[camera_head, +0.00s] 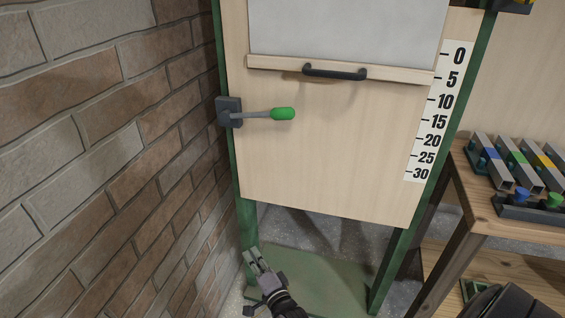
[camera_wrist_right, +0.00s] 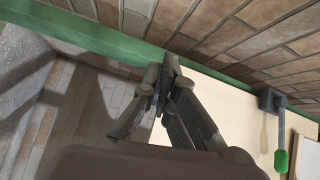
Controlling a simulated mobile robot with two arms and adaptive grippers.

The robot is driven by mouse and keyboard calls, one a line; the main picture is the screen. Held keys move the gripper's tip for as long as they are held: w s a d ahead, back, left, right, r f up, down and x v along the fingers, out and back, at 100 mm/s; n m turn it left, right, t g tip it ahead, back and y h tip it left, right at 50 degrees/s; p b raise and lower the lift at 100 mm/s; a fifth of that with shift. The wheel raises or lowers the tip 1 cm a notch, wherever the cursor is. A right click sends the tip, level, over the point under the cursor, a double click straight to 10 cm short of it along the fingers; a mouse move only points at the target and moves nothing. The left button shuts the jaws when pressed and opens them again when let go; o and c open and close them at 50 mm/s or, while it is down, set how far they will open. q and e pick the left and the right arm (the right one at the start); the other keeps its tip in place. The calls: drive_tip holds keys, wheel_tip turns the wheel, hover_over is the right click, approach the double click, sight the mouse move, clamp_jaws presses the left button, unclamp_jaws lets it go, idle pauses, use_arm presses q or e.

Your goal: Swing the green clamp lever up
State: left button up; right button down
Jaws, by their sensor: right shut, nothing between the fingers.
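The clamp lever has a green grip (camera_head: 283,114) on a thin grey arm. It lies about level, pointing right from a dark block (camera_head: 229,112) on the left green post of the frame. In the right wrist view the green grip (camera_wrist_right: 281,161) and its block (camera_wrist_right: 271,100) show at the right edge. My right gripper (camera_head: 251,255) is well below the lever, near the foot of the left post. Its fingers (camera_wrist_right: 167,77) are shut with nothing between them, apart from the lever. My left gripper is not in view.
A pale wooden panel (camera_head: 320,165) with a black handle (camera_head: 335,72) and a number scale (camera_head: 434,112) fills the green frame. A brick wall (camera_head: 110,150) stands close on the left. A wooden bench (camera_head: 480,215) with coloured bars stands on the right.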

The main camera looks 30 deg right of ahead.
sight(257, 115)
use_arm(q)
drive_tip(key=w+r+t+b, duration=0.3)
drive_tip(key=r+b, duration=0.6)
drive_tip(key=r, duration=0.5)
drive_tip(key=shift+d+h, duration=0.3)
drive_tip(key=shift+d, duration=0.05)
use_arm(e)
drive_tip(key=d+r+m+t+h, duration=0.1)
drive_tip(key=d+r+m+h, duration=0.3)
drive_tip(key=r+m+h, duration=0.4)
drive_tip(key=s+d+r+m+t+h, duration=0.1)
drive_tip(key=d+r+m+h, duration=0.4)
drive_tip(key=r+m, duration=1)
drive_tip(key=m+h, duration=0.1)
drive_tip(key=h, duration=0.2)
drive_tip(key=shift+s+d+r+t, duration=0.2)
drive_tip(key=shift+s+t, duration=0.05)
drive_tip(key=shift+t, duration=0.05)
